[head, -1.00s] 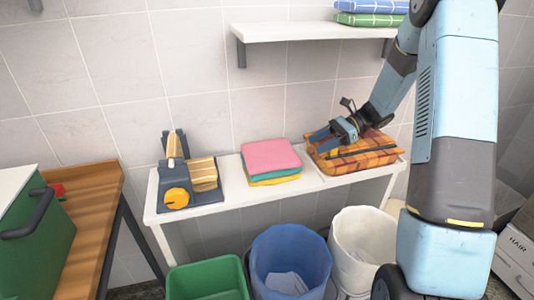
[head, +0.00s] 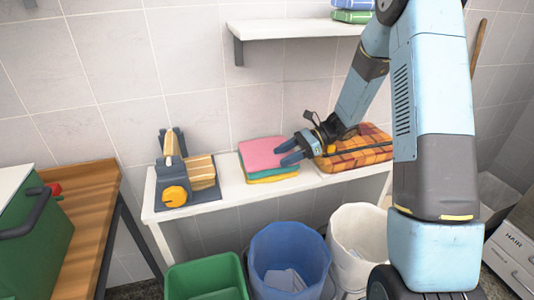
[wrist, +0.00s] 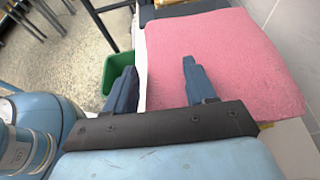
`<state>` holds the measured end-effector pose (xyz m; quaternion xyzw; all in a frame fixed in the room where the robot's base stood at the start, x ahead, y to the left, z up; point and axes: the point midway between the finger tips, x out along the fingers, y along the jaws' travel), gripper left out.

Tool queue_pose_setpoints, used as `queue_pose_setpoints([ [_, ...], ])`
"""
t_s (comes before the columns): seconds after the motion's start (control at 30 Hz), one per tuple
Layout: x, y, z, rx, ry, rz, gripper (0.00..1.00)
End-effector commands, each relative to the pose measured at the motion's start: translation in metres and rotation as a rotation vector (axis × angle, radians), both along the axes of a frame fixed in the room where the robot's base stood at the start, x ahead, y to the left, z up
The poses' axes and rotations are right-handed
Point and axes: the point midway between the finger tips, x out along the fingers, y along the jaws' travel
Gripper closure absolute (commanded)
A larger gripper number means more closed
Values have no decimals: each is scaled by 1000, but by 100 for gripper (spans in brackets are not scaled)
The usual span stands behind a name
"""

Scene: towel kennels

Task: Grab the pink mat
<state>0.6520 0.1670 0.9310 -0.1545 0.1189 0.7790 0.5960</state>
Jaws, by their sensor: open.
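The pink mat (head: 262,152) lies flat on top of a small stack on the white shelf, above a teal and a yellow one. It fills much of the wrist view (wrist: 225,60). My gripper (head: 281,153) is open and empty at the stack's right side. In the wrist view, one finger overlaps the pink mat and the other shows just outside its left edge, with my gripper's tips (wrist: 159,66) either side of that edge. I cannot tell whether either finger touches the mat.
An orange plaid cushion (head: 355,150) lies right of the stack. A blue-grey device with a yellow knob (head: 175,195) stands left. Green (head: 205,280), blue (head: 290,255) and white (head: 358,235) bins stand below the front edge. A wall shelf (head: 290,29) hangs above.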

Motion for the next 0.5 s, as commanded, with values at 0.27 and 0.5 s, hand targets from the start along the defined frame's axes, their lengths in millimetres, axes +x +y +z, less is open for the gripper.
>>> queue_pose_setpoints([
  [0.27, -6, 19, -9, 0, 0, 0, 45],
  [0.5, -5, 19, -8, 0, 0, 0, 55],
])
